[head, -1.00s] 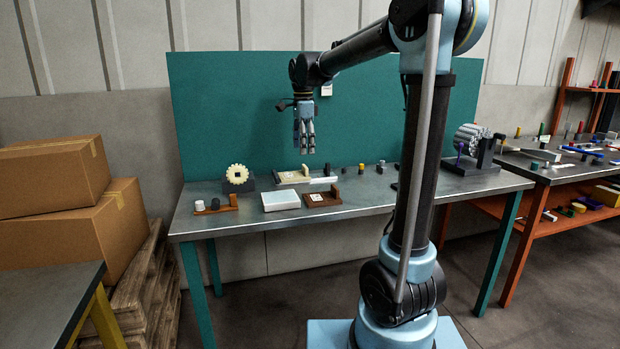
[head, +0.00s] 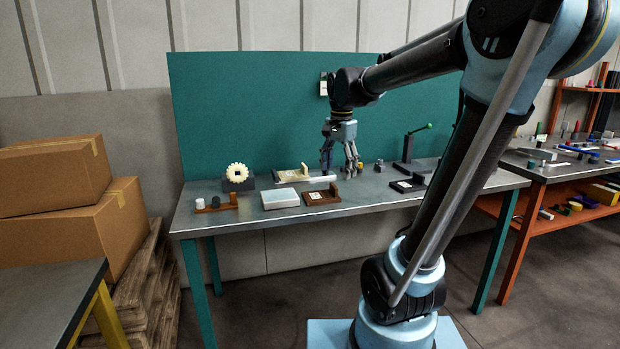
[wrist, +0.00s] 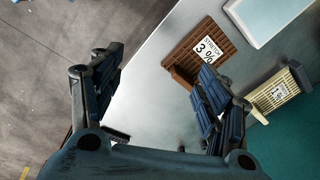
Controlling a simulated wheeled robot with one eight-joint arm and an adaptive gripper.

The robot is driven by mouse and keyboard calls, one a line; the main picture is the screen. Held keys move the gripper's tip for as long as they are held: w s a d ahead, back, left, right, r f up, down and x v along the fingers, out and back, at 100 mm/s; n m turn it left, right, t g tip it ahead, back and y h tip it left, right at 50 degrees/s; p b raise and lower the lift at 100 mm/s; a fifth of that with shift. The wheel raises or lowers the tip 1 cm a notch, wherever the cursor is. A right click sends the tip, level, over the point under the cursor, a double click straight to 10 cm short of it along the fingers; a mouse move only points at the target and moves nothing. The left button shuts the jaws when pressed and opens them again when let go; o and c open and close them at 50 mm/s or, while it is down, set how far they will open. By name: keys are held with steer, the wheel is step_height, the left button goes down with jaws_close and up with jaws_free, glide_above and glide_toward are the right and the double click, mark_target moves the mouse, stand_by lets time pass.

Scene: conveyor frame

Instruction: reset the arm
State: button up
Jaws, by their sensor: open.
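My gripper (head: 341,160) is open and empty in the head view, its fingers pointing down above the back middle of the steel table (head: 250,220). In the wrist view its spread fingers (wrist: 155,95) show nothing between them but the table edge and the floor. A brown slatted tray with a "3 %" label (wrist: 208,45) lies past the right finger in the wrist view. The same brown tray (head: 322,196) is at the front of the table in the head view, below my gripper. My arm reaches in from the right.
A cream tray (head: 291,174), a pale box (head: 281,199) and a cream gear (head: 237,173) stand left of my gripper. A black stand with a green-tipped lever (head: 408,148) is to the right. A teal panel (head: 240,110) rises behind. Cardboard boxes (head: 110,230) are at the left.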

steer(key=s+d+f+n, duration=0.4)
steer(key=s+d+f, duration=0.1)
steer(key=s+f, duration=0.4)
steer(key=s+d+f+n+t, duration=0.1)
steer(key=s+d+f+n, duration=0.4)
steer(key=s+f, duration=0.4)
steer(key=shift+s+f, duration=0.2)
steer(key=shift+s, duration=0.75)
steer(key=shift+w, duration=0.1)
steer(key=shift+w+d+f, duration=0.1)
steer(key=shift+w+f, duration=0.1)
steer(key=shift+w, duration=0.15)
